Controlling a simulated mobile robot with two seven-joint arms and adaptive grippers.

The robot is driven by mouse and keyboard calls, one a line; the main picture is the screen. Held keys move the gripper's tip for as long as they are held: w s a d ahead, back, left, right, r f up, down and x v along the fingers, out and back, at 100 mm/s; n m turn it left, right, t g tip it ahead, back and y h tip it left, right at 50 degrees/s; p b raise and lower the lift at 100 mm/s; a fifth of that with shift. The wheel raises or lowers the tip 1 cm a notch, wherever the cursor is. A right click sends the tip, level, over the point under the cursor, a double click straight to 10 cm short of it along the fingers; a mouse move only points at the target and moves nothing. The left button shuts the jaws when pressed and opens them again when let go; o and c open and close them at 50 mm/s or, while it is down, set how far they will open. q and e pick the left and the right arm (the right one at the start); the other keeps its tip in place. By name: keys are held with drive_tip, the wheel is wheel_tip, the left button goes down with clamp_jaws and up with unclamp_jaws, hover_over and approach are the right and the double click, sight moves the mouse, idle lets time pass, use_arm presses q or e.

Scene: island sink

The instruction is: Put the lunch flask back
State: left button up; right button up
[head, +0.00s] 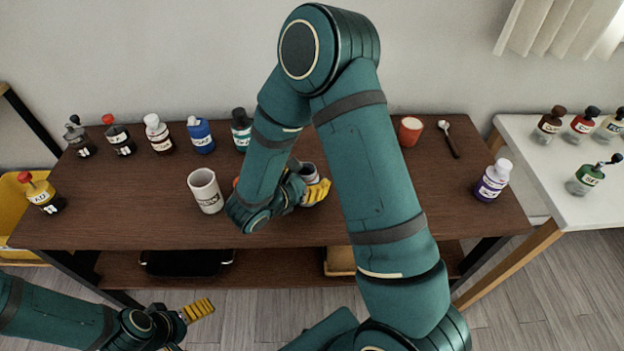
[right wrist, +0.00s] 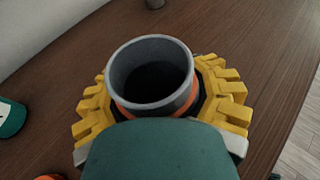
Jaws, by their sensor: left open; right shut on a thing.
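The lunch flask (head: 308,173), as I take it, is a grey open cylinder with a dark inside. In the right wrist view its grey rim (right wrist: 152,72) stands above an orange band, between yellow finger pads. My right gripper (head: 304,190) is shut around it over the middle of the brown table. The arm hides part of it, and I cannot tell whether its base touches the table. My left gripper (head: 195,315) is open and empty, low in front of the table's left part.
A white mug (head: 205,191) stands left of the right gripper. Several bottles, including a blue one (head: 200,135), line the brown table's (head: 130,205) back left. A white table (head: 540,180) holds more bottles.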

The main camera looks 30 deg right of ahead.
drive_tip(key=shift+r, duration=0.1)
drive_tip(key=o, duration=1.5)
drive_tip(key=shift+f, duration=0.2)
drive_tip(key=shift+r, duration=0.15)
drive_tip(key=shift+a+r, duration=0.1)
drive_tip(key=shift+a, duration=0.15)
drive_tip(key=p+v, duration=0.2)
drive_tip(key=v, duration=0.9)
drive_tip(key=shift+s+a+r, duration=0.1)
drive_tip(key=shift+s+a, duration=0.05)
drive_tip(key=shift+a, duration=0.05)
